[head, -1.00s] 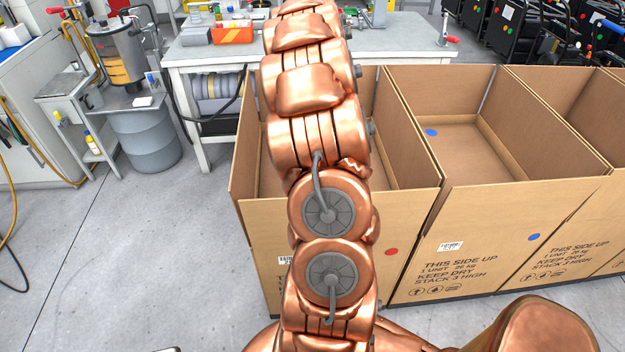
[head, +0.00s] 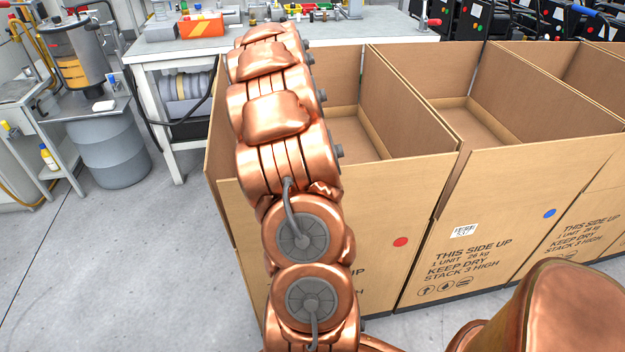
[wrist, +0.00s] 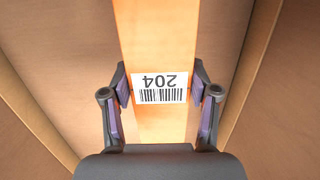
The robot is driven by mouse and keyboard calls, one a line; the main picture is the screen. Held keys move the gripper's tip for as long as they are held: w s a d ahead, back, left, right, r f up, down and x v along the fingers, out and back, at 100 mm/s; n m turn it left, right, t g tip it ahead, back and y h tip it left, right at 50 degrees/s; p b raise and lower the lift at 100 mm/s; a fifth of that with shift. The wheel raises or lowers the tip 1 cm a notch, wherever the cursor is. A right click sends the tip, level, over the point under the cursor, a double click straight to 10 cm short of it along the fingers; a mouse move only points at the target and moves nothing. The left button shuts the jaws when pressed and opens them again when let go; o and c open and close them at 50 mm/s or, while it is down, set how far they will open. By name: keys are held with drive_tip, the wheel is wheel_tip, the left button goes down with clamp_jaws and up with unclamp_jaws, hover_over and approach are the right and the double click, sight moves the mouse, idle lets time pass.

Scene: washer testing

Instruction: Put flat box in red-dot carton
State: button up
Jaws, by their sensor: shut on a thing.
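In the wrist view my gripper (wrist: 160,88) is shut on the flat box (wrist: 158,40), an orange-tan piece with a white barcode label reading 204, seen upside down. A finger is on each side of the box by the label. Brown cardboard surfaces surround it. In the head view the red-dot carton (head: 375,270) is the open left one, with a red dot on its front. My copper arm crosses in front of it and reaches over it. My gripper and the flat box are hidden there by the arm.
A blue-dot carton (head: 520,240) stands open to the right, with more cartons beyond. A grey workbench (head: 385,28) with tools is behind. A grey drum (head: 108,150) stands at left. The floor left of the cartons is clear.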

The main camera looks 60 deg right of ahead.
drive_tip(key=shift+f+b, duration=0.6)
drive_tip(key=shift+f, duration=4.7)
drive_tip(key=shift+f, duration=0.1)
drive_tip(key=o, duration=1.6)
drive_tip(key=shift+c, duration=0.2)
drive_tip(key=r, duration=0.4)
drive_tip(key=r+p, duration=0.1)
drive_tip(key=r, duration=0.3)
drive_tip(key=w+d+r, duration=0.1)
drive_tip(key=r, duration=0.3)
drive_tip(key=shift+d+r, duration=0.1)
